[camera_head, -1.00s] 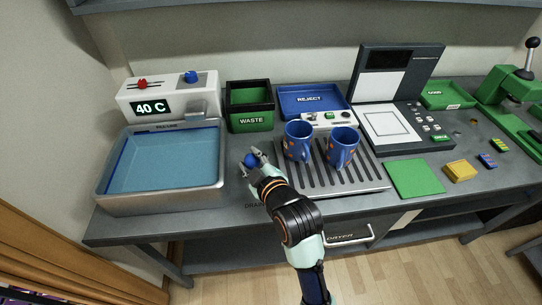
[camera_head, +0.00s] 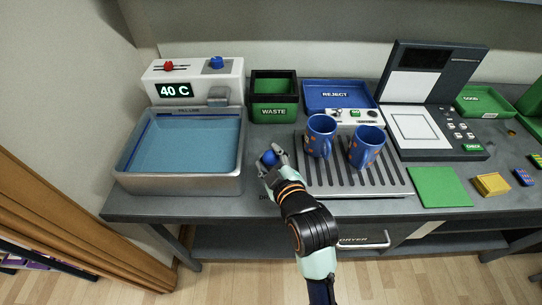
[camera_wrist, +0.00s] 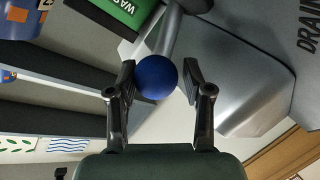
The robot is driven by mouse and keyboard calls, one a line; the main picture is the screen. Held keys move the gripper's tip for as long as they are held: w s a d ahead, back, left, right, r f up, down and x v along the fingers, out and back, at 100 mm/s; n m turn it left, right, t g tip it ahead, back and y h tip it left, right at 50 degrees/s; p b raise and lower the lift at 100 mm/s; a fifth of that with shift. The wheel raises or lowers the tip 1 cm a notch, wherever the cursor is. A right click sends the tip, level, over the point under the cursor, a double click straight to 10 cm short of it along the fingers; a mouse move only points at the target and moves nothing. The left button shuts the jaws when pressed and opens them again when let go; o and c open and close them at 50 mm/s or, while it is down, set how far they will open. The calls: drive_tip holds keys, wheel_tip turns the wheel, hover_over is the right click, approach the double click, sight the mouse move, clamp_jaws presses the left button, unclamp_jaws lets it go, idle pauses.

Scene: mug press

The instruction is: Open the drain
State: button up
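The drain handle has a round blue knob (camera_head: 269,158) on a grey lever, between the sink (camera_head: 181,184) and the mug rack. The wrist view shows the blue knob (camera_wrist: 156,77) between my two black fingers, with its grey lever (camera_wrist: 172,36) behind it. My gripper (camera_head: 271,162) is open around the knob. Small gaps show on both sides of the knob, clearer at the right finger (camera_wrist: 160,82). The sink holds blue water. A DRAIN label (camera_wrist: 309,28) shows at the right of the wrist view.
Two blue mugs (camera_head: 320,136) (camera_head: 366,146) stand on the slatted rack (camera_head: 399,186), just right of my gripper. A green waste bin (camera_head: 274,113) stands behind. A white unit (camera_head: 206,75) reads 40 C behind the sink. A blue reject tray (camera_head: 338,95) lies behind the mugs.

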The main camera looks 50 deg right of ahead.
drive_tip(key=shift+o, duration=0.8)
drive_tip(key=shift+r, duration=0.1)
drive_tip(key=shift+s+a, duration=0.1)
drive_tip(key=shift+s, duration=0.05)
drive_tip(key=v, duration=1.1)
drive_tip(key=shift+s, duration=0.3)
drive_tip(key=shift+a, duration=0.15)
